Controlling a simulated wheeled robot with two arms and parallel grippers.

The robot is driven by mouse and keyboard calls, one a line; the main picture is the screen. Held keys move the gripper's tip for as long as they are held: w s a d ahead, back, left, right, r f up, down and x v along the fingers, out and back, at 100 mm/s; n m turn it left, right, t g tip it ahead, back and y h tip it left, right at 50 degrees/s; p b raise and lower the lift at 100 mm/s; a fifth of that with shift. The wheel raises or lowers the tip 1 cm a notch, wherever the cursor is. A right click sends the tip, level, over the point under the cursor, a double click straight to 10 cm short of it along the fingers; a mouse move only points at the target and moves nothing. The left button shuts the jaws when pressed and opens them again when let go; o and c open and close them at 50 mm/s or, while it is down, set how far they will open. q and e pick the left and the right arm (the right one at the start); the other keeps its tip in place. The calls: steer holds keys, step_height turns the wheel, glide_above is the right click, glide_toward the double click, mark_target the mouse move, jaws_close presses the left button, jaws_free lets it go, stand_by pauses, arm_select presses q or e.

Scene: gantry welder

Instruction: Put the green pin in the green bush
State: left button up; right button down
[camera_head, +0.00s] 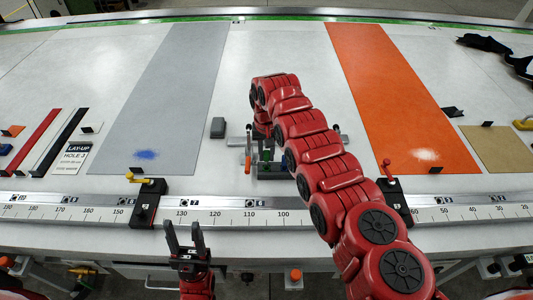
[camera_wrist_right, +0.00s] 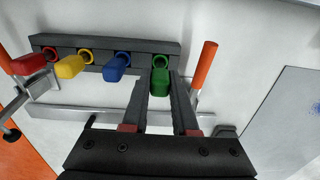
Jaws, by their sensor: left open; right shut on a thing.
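In the right wrist view, my right gripper (camera_wrist_right: 161,78) is shut on the green pin (camera_wrist_right: 160,84), with a finger on each side of its handle. The green bush (camera_wrist_right: 162,62) is a ring at the right end of a dark bar (camera_wrist_right: 105,44). The pin's handle lies right in front of this ring, overlapping its lower part. I cannot tell how deep the pin sits. In the head view, the right gripper is mostly hidden by its own arm near the fixture (camera_head: 270,170). My left gripper (camera_head: 186,232) is open and empty over the table's front edge.
Red (camera_wrist_right: 25,65), yellow (camera_wrist_right: 70,67) and blue (camera_wrist_right: 117,67) pins stand at the bar's other rings. Orange-handled clamps (camera_wrist_right: 205,64) flank the bar. A grey sheet (camera_head: 170,95) and an orange sheet (camera_head: 395,95) lie either side. A ruler rail (camera_head: 230,217) runs along the front.

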steer(key=shift+f+b, duration=0.85)
steer(key=shift+f, duration=0.25)
steer(key=c, duration=0.6)
jaws_free()
steer(key=shift+r, duration=0.1)
step_height(320, 180, up, 11)
steer(key=shift+a+b, duration=0.15)
steer(key=shift+b, duration=1.05)
step_height(320, 180, up, 6)
steer(key=p, duration=0.5)
steer(key=shift+p, duration=0.4)
